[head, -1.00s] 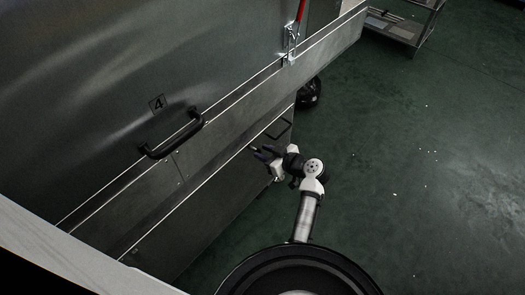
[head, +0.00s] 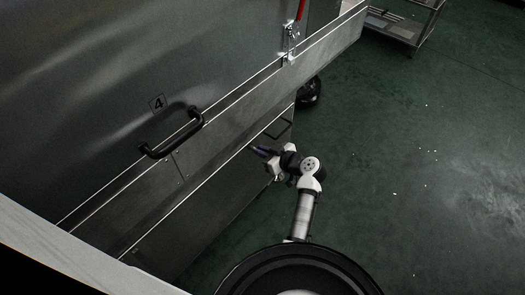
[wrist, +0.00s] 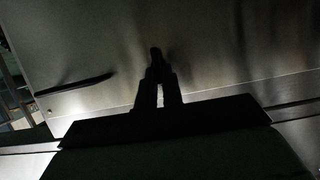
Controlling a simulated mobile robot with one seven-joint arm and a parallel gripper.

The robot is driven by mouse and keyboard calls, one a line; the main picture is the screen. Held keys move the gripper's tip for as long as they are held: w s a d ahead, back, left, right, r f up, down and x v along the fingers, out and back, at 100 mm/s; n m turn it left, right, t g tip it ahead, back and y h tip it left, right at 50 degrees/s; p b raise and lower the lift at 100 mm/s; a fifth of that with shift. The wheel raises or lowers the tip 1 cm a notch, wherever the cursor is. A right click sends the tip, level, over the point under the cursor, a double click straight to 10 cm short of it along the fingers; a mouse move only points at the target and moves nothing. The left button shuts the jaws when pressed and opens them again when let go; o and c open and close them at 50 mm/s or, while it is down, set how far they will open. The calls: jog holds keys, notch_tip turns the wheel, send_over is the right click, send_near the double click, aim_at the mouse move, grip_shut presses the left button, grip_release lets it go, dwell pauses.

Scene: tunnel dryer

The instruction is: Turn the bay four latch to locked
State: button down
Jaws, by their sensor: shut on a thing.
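The large grey metal door marked 4 (head: 85,85) fills the upper left of the head view. It carries a black bar handle (head: 172,137). My gripper (head: 257,150) is below and right of that handle, by the right end of the lower metal panel (head: 190,205). In the wrist view, my gripper (wrist: 157,72) is a dark silhouette against the metal, its fingers close together on a small dark rounded part (wrist: 155,52). Shadow hides the part's shape, so I cannot tell whether it is the bay four latch or how it is turned.
A red lever (head: 300,10) and a bright metal clasp (head: 291,40) are at the upper right of the door. A thin dark handle (head: 279,129) is just above my gripper. A metal rack (head: 400,25) stands at top right. Green floor (head: 430,170) at right is mostly clear.

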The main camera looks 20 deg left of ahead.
jog(key=shift+w+d+f+m+g+y+b, duration=0.1)
jog(key=shift+w+f+m+g+y+b, duration=0.25)
jog(key=shift+m+g+y, duration=1.25)
jog(key=shift+w+d+f+m+g+y+b, duration=0.1)
jog(key=shift+w+f+m+g+y+b, duration=0.15)
jog(key=shift+m, duration=2.55)
jog(key=shift+w+d+f+m+g+y+b, duration=0.1)
jog(key=shift+w+f+m+g+y+b, duration=0.25)
jog(key=shift+m+g+y, duration=1.2)
jog(key=shift+m+t+h, duration=0.7)
jog(key=shift+m+t, duration=0.1)
jog(key=shift+m, duration=0.15)
jog(key=c, duration=1.5)
grip_release()
jog(key=shift+c, duration=0.2)
jog(key=shift+d, duration=0.1)
